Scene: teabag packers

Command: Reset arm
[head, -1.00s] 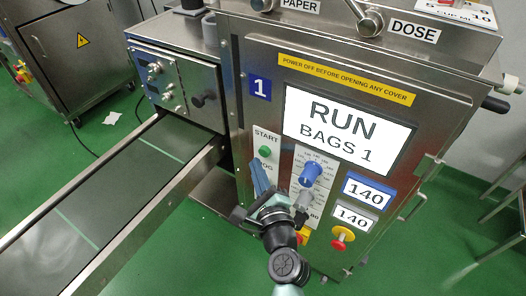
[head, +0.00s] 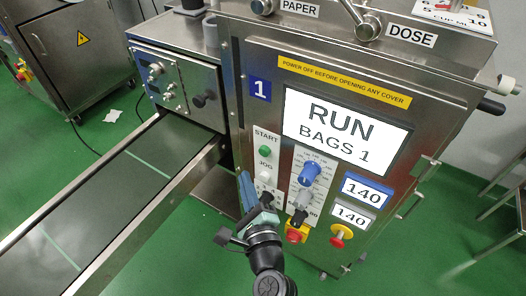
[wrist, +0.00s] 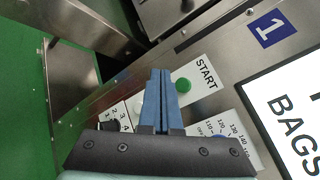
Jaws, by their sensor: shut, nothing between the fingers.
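My gripper (head: 243,185) is in front of the lower left of the machine's panel in the head view, its blue fingers together with nothing between them. In the wrist view the shut fingers (wrist: 159,80) point at the panel, just left of the green START button (wrist: 183,85). Whether they touch the panel I cannot tell. The START button also shows in the head view (head: 265,151), above and right of the fingertips. The screen (head: 346,132) reads RUN, BAGS 1. A blue knob (head: 310,173) on a printed scale is right of my gripper.
A conveyor belt (head: 110,195) with a metal side rail runs along the left. A red button on yellow (head: 341,232) and two displays reading 140 are on the panel's lower right. A steel cabinet (head: 70,55) stands at the back left. Green floor is free at the lower right.

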